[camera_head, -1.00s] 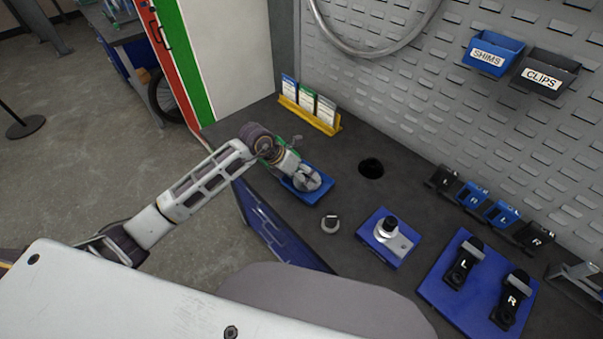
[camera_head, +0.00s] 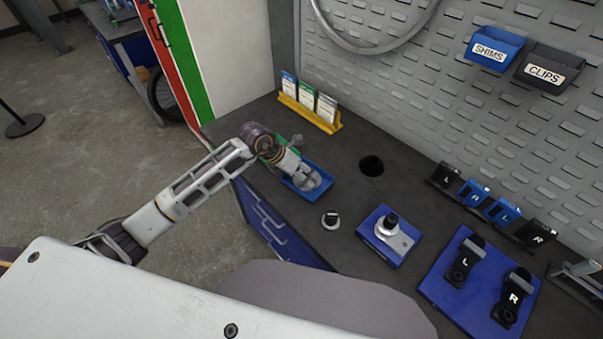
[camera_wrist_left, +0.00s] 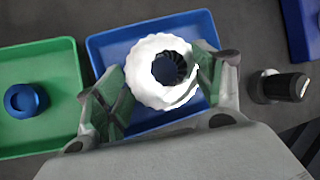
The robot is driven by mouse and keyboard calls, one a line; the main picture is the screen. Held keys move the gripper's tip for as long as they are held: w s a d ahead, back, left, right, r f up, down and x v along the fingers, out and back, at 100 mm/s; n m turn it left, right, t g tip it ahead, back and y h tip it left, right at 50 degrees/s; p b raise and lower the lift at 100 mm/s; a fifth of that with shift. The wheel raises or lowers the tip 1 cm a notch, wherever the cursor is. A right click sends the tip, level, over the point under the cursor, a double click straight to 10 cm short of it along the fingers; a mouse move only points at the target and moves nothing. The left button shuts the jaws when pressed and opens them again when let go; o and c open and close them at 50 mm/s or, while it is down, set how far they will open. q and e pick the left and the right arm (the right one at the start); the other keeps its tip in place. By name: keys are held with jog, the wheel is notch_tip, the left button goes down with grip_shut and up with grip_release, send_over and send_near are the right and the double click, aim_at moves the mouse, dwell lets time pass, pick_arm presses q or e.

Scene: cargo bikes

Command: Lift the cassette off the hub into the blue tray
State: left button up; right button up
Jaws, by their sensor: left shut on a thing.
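The cassette (camera_wrist_left: 143,78), a bright toothed ring with a dark centre, is between the two fingers of my left gripper (camera_wrist_left: 166,76) in the left wrist view. My left gripper is shut on it. It is over or inside the blue tray (camera_wrist_left: 106,48); I cannot tell whether it touches the floor. In the head view, my left gripper (camera_head: 306,180) reaches down at the blue tray (camera_head: 324,184) and hides much of it. The hub (camera_head: 388,228), silver with a black top, stands on a blue base to the right. My right gripper is not in view.
A green tray (camera_wrist_left: 40,60) holding a blue ring (camera_wrist_left: 26,98) lies beside the blue tray. A small black-topped part (camera_head: 331,220) stands between tray and hub. A yellow card holder (camera_head: 310,115) is behind. A blue board (camera_head: 450,290) holds parts marked L and R.

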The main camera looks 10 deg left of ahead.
pick_arm(q)
jog(key=shift+f, duration=0.1)
dwell(0.9)
jog(key=o, duration=2)
jog(key=shift+c, duration=0.2)
jog(key=v, duration=1.2)
